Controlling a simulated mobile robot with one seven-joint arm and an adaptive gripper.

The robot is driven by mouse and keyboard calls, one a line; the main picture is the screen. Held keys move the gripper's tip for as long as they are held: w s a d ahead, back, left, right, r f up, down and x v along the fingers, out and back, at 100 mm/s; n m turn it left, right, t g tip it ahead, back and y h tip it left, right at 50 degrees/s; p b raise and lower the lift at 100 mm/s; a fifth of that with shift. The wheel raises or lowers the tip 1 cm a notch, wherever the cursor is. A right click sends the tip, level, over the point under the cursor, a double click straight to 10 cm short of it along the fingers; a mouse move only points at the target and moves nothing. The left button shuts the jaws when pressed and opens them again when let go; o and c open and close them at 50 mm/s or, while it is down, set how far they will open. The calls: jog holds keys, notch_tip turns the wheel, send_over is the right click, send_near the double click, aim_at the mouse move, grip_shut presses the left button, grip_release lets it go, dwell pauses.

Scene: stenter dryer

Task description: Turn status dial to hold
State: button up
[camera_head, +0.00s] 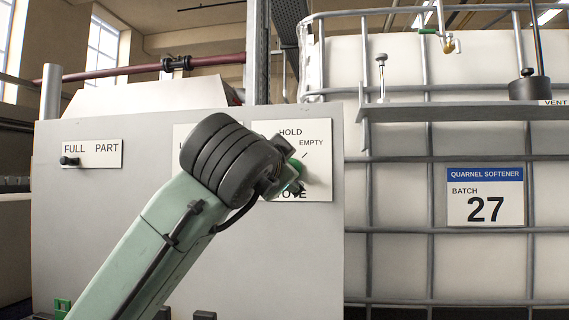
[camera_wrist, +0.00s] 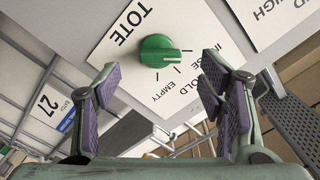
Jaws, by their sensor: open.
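The green status dial (camera_wrist: 158,51) sits on a white plate (camera_wrist: 108,58) lettered TOTE, with USE, HOLD and EMPTY around it. In the wrist view its raised bar lies nearly level, with its right end toward the tick by USE. My gripper (camera_wrist: 161,73) is open and empty. Its purple-padded fingers stand on either side of the dial in the picture, apart from it. In the head view the dial (camera_head: 297,170) shows at the right edge of my wrist, which hides part of it and its plate (camera_head: 320,180).
The grey panel (camera_head: 95,220) also carries a FULL/PART plate (camera_head: 107,154) with a black knob and a partly hidden middle plate. A white caged tank (camera_head: 400,230) labelled batch 27 stands right of the panel. A shelf (camera_head: 460,112) juts out in front of the tank.

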jog(key=w, duration=0.1)
jog(key=w+p, duration=0.1)
jog(key=w, duration=0.1)
jog(key=w+d, duration=0.1)
jog(key=w, duration=0.1)
jog(key=shift+w, duration=0.15)
jog(key=shift+c, duration=0.5)
jog(key=c, duration=1.1)
